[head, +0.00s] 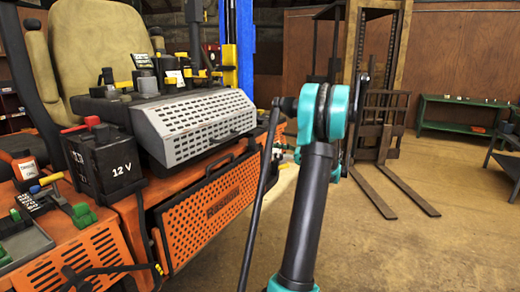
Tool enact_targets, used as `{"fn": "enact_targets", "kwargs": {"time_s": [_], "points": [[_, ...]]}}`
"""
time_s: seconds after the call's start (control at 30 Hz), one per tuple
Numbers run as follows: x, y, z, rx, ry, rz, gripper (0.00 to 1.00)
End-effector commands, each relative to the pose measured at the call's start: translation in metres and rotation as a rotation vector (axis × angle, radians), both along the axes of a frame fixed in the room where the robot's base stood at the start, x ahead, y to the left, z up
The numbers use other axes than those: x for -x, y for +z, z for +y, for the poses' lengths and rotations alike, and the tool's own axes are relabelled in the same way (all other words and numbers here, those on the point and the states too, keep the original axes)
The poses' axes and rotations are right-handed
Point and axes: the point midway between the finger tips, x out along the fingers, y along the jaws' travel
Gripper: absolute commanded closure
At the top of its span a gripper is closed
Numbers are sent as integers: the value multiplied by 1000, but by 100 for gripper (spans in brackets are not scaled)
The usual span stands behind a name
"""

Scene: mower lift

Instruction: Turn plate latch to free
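An orange perforated plate (212,212) with dark lettering is on the side of the orange machine, left of centre in the head view. It has a dark frame and a dark handle along its top edge. I cannot make out a latch on it for certain. My arm, with a dark link and teal joint, stands upright right of the plate. My gripper cannot be made out; the arm may hide it. Small pale and teal parts show by the plate's upper right corner, too small to tell.
A grey perforated cover (195,122) sits above the plate. A black 12 V battery (105,165) stands to its left, near a seat (95,45). A forklift mast (378,120) with forks on the floor (440,235) stands behind. A green bench (462,115) is far right. Floor at lower right is clear.

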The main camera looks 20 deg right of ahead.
Motion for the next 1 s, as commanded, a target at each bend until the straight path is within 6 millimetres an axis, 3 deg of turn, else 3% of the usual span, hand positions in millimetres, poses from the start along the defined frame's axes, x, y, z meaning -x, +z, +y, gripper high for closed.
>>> {"fn": "enact_targets", "kwargs": {"time_s": [0.3, 0.77, 1.0], "points": [[-38, 0, 37, 0, 2, 0, 46], [-49, 0, 46, 0, 0, 0, 46], [-49, 0, 46, 0, 0, 0, 72]]}}
